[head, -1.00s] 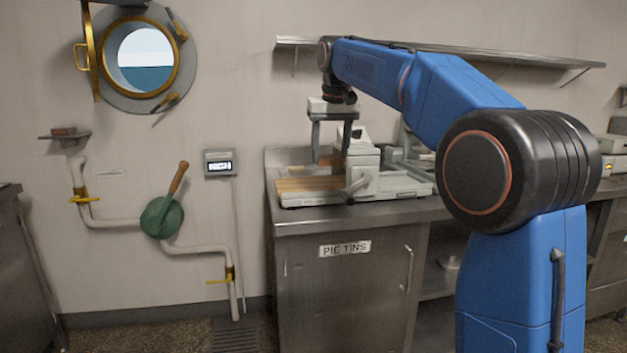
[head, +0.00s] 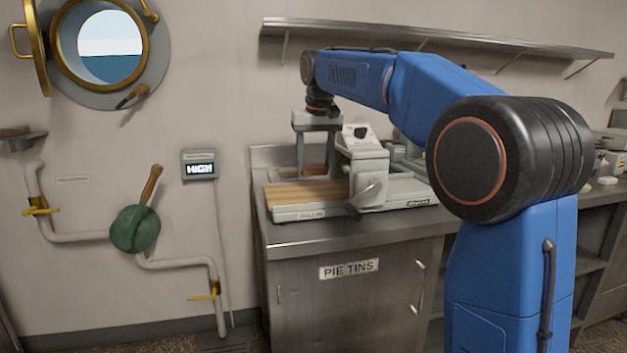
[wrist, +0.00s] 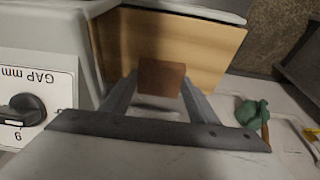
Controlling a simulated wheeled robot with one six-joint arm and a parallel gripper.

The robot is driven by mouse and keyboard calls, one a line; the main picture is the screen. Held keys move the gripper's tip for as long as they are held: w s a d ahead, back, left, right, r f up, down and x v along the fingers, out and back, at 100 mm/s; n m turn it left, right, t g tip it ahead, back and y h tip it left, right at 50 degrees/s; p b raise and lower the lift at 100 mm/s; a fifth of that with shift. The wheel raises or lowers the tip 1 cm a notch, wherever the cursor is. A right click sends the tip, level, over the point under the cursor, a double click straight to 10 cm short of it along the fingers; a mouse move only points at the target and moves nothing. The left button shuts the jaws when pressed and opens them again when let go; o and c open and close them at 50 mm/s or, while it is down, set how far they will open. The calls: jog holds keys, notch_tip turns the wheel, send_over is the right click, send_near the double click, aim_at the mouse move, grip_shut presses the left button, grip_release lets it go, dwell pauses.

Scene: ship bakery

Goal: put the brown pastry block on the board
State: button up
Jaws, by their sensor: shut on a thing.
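The brown pastry block (wrist: 160,77) is between the two fingers of my gripper (wrist: 159,82) in the wrist view, and the fingers are shut on it. In the head view the block (head: 314,169) shows small and partly hidden between the fingers of my gripper (head: 316,168). The tan wooden board (head: 305,193) is the slatted bed at the left of the grey machine. In the wrist view the board (wrist: 205,52) lies beyond and around the block. The block is at the board's far side in the head view; I cannot tell whether it touches the board.
The grey machine (head: 362,172) with a knob and lever stands close to the right of my gripper. Its "GAP mm" dial (wrist: 22,108) is near in the wrist view. A steel shelf (head: 430,37) runs along the wall above the steel counter (head: 350,232).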

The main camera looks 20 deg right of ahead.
aim_at(315, 170)
jog(key=shift+f, duration=2.5)
jog(key=o, duration=1.1)
jog(key=shift+f, duration=0.1)
jog(key=v, duration=1.2)
jog(key=shift+s, duration=0.1)
